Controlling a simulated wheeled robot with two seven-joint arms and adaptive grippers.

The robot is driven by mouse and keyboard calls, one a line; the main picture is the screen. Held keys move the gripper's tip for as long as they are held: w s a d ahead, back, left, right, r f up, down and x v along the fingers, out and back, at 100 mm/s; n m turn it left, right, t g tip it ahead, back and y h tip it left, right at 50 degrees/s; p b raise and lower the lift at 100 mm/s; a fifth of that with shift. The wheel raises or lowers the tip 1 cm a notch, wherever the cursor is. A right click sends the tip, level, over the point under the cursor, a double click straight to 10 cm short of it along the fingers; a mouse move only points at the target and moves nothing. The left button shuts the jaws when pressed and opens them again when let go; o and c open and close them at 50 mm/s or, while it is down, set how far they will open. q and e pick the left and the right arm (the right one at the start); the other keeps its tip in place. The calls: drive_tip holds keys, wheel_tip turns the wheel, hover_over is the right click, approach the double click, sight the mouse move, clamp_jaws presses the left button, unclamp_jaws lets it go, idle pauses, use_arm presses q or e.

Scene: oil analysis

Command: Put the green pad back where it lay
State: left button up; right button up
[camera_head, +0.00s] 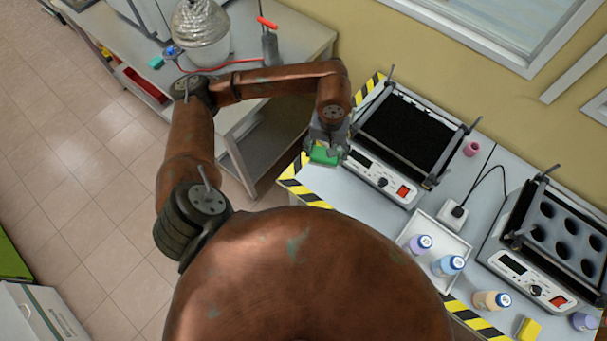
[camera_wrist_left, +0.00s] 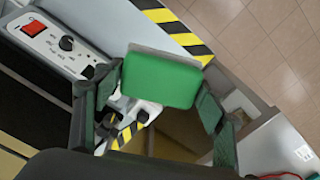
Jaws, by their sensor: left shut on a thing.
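The green pad (camera_head: 323,154) is held in my left gripper (camera_head: 327,143), near the striped left corner of the bench and beside the left shaker. In the left wrist view the pad (camera_wrist_left: 161,80) is a green block with a grey layer along its upper edge, between the two dark fingers of my left gripper (camera_wrist_left: 158,92). Behind it show the striped bench edge and a gap beside the bench. How high the pad is above the bench I cannot tell. My right gripper is not in view.
The left shaker (camera_head: 408,132) has a black top and upright clamp bars. A white tray (camera_head: 418,228) with bottles, a yellow pad (camera_head: 528,329) and a right shaker (camera_head: 515,266) stand further right. A grey side table (camera_head: 300,36) is at the upper left.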

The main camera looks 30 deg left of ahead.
use_arm(q)
drive_tip(key=s+f+n, duration=0.4)
drive_tip(key=f+n, duration=0.3)
drive_tip(key=n, duration=0.7)
drive_tip(key=n+p, duration=0.1)
drive_tip(key=n, duration=1.6)
hover_over(310, 177)
drive_tip(key=f, duration=1.5)
drive_tip(key=shift+s+d, duration=0.35)
drive_tip(key=shift+s, duration=0.05)
drive_tip(key=shift+w+a+f, duration=0.15)
drive_tip(key=shift+w+f, duration=0.15)
drive_tip(key=shift+f, duration=0.2)
wheel_tip(310, 177, down, 3)
drive_tip(key=shift+w+a+f, duration=0.1)
drive_tip(key=shift+w+f, duration=0.05)
drive_tip(key=shift+f, duration=0.05)
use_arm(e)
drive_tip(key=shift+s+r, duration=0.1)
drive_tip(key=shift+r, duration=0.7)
